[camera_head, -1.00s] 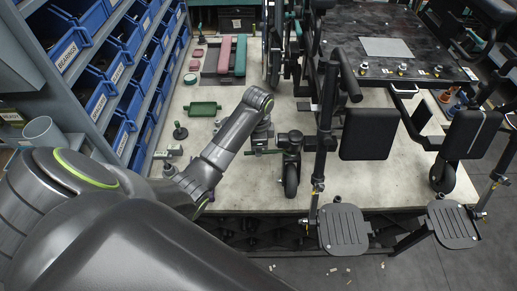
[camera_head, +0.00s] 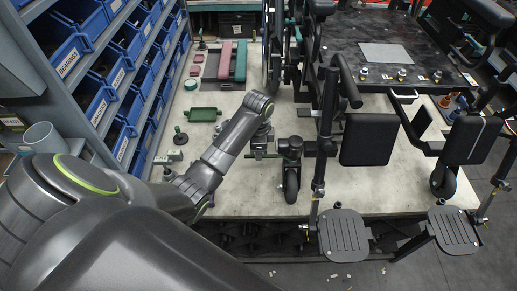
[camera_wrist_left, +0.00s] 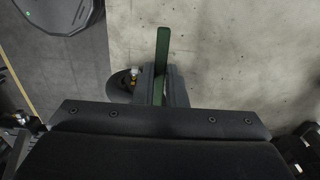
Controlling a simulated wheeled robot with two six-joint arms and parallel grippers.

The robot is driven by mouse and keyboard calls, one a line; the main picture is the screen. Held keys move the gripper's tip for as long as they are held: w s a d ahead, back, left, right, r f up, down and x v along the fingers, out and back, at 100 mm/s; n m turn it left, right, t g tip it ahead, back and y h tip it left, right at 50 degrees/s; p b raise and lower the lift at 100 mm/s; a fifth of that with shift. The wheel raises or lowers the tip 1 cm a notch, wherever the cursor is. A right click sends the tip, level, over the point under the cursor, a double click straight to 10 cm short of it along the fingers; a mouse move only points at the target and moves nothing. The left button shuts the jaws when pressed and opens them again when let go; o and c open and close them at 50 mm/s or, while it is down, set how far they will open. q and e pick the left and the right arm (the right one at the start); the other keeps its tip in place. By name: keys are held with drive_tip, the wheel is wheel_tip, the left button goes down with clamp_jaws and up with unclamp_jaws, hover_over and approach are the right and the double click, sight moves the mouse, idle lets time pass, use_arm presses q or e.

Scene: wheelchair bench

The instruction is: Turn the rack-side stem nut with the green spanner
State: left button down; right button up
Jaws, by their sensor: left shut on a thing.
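My left gripper (camera_head: 262,150) is low over the bench, just left of the black rack-side caster (camera_head: 291,172). It is shut on the green spanner (camera_wrist_left: 163,45). In the left wrist view, the spanner's straight bar sticks out past the dark fingers (camera_wrist_left: 160,88). In the head view only a thin green piece of it shows below the gripper, pointing towards the caster housing (camera_head: 290,146). The stem nut cannot be made out clearly, and I cannot tell whether the spanner is on it. A dark rounded part with a brass-coloured bit (camera_wrist_left: 133,79) sits beside the fingers. My right gripper is not in view.
Blue parts bins (camera_head: 97,103) fill the rack at left. The wheelchair's footplate (camera_head: 343,235) hangs beyond the bench's front edge. Bare bench lies between the tray and my arm.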

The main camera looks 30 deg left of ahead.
sight(249, 155)
use_arm(q)
drive_tip(key=shift+a, duration=0.1)
drive_tip(key=shift+s+a, duration=0.45)
drive_tip(key=shift+a, duration=0.2)
drive_tip(key=shift+s+a, duration=0.4)
drive_tip(key=shift+a, duration=0.2)
drive_tip(key=s+d+n, duration=0.6)
drive_tip(key=d+n, duration=0.4)
drive_tip(key=shift+s+d, duration=0.3)
drive_tip(key=shift+a, duration=0.1)
idle(0.3)
